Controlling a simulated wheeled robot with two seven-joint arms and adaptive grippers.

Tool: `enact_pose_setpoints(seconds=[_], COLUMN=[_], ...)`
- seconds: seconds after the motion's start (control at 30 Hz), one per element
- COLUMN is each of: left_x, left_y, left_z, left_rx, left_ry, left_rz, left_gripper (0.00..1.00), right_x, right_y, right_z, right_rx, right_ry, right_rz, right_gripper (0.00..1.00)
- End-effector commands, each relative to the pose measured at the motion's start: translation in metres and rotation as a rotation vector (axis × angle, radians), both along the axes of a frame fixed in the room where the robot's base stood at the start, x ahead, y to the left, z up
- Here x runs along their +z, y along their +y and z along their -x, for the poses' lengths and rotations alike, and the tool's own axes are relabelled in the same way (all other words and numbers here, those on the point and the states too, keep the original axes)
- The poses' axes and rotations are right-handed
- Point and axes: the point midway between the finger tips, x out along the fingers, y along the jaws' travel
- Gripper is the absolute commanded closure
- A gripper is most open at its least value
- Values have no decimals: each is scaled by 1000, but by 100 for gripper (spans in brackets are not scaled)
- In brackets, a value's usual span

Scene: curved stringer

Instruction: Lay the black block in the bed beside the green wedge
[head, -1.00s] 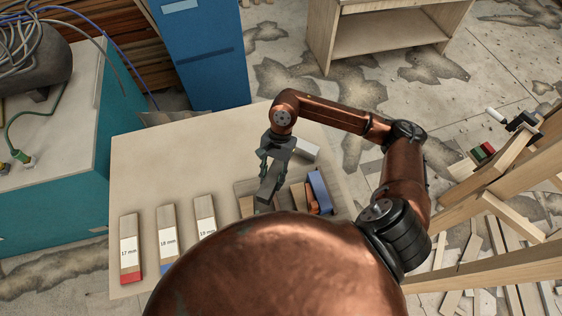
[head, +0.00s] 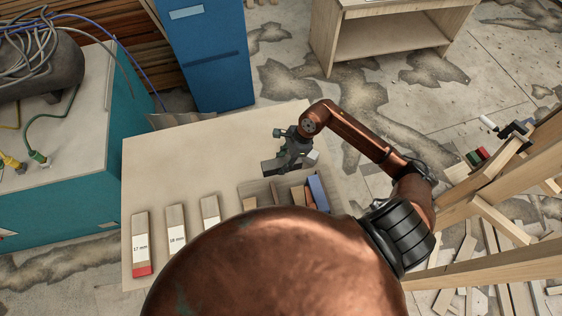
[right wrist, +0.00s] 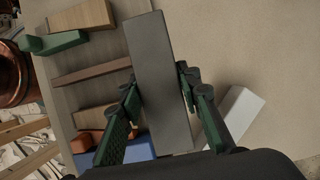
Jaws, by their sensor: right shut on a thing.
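The black block (right wrist: 160,85), a long dark grey bar, is held between the green-padded fingers of my right gripper (right wrist: 163,95) in the right wrist view. In the head view my right gripper (head: 290,150) holds it above the table, over the far side of a wooden tray (head: 243,188); the block's end (head: 270,167) points left. A green piece (right wrist: 60,42), apparently the green wedge, lies beside a tan wooden piece (right wrist: 82,17) in the right wrist view. My own body hides it in the head view. I cannot tell which part is the bed. My left gripper is not in view.
The tray also holds wooden strips and a blue piece (head: 317,192). A white block (right wrist: 235,115) lies beyond it. A wooden frame (head: 500,205) stands at right. The table's far left is clear.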

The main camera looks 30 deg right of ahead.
Motion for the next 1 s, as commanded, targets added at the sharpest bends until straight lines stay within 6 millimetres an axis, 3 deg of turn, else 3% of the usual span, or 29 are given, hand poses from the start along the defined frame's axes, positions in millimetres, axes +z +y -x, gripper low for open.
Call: enact_pose_setpoints(seconds=[0.1, 0.27, 0.7, 1.0], left_x=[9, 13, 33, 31], left_y=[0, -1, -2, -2], left_z=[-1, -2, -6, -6], left_rx=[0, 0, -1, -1], left_ry=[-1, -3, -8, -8], left_rz=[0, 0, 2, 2], left_gripper=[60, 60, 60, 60], right_x=[-22, -42, -82, -87], right_y=[-6, -13, -18, -18], right_z=[-16, -31, -39, -39], right_rx=[-3, 0, 1, 3], right_ry=[5, 2, 2, 1], right_rz=[-4, -2, -3, 0], right_gripper=[98, 98, 98, 98])
